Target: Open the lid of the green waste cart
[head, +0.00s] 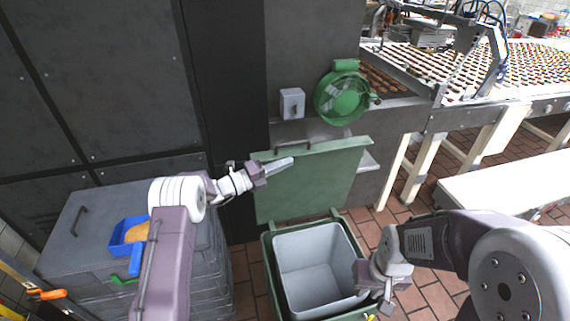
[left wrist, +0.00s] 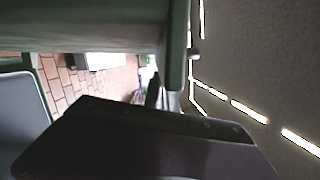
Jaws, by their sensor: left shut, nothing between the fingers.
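The green waste cart (head: 268,260) stands on the floor with its top open, showing an empty grey inside (head: 310,262). Its green lid (head: 312,190) stands raised, almost upright, behind the opening. My left gripper (head: 280,166) is shut and empty at the lid's upper left edge; I cannot tell whether it touches. The left wrist view shows the lid (left wrist: 90,30) close above the dark gripper, with the grey inside of the cart (left wrist: 22,112) at the left. My right gripper (head: 374,292) is beside the cart's right rim; its fingers are too unclear to judge.
A dark wall unit holds a round green fixture (head: 342,96) behind the lid. A conveyor (head: 480,85) runs at the upper right. A white bench (head: 510,185) stands right. Brick floor shows around the cart.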

